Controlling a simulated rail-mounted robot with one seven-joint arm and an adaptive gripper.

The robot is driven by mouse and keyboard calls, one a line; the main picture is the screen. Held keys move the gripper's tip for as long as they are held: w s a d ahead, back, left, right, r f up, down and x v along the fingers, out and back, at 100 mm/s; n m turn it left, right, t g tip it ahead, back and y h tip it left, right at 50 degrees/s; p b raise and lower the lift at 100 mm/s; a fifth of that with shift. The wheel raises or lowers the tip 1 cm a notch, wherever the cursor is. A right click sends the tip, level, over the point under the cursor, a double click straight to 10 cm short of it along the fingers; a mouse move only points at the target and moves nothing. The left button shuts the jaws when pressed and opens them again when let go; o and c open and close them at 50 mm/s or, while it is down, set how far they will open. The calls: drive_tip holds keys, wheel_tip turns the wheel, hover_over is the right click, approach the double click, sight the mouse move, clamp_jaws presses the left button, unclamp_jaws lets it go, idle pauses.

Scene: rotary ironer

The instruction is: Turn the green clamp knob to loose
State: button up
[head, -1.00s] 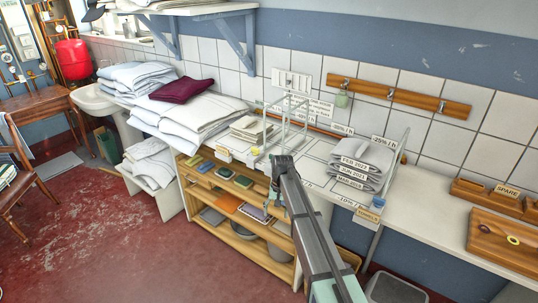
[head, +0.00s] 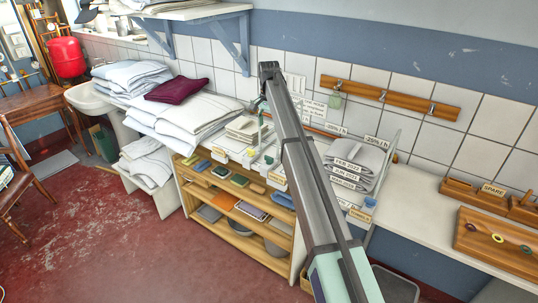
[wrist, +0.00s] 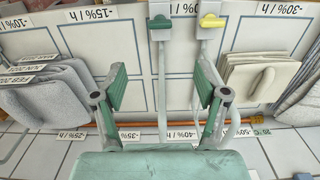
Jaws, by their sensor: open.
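The green clamp knob (wrist: 159,22) sits on a white block at the top of the wrist view, beside a matching yellow knob (wrist: 209,20). The green knob (head: 269,159) also shows small on the worktop in the head view, left of my arm. It looks like a short bar, and I cannot tell its setting. My gripper (wrist: 160,85) is open and empty, with green-padded fingers spread apart. In the wrist view the green knob lies beyond the fingers, between their lines and apart from them. In the head view my arm largely hides the gripper.
Thin upright rods rise near the knobs. Labelled grey cloth stacks (head: 352,165) stand to the right, and pale folded cloths (head: 247,129) to the left. A wooden hook rail (head: 390,97) is on the tiled wall. A wooden tray (head: 495,243) lies on the right worktop.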

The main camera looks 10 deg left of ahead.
sight(269, 160)
wheel_tip(269, 160, down, 16)
drive_tip(key=p, duration=0.4)
drive_tip(key=shift+r+p, duration=0.2)
drive_tip(key=shift+p, duration=0.2)
drive_tip(key=c, duration=1.2)
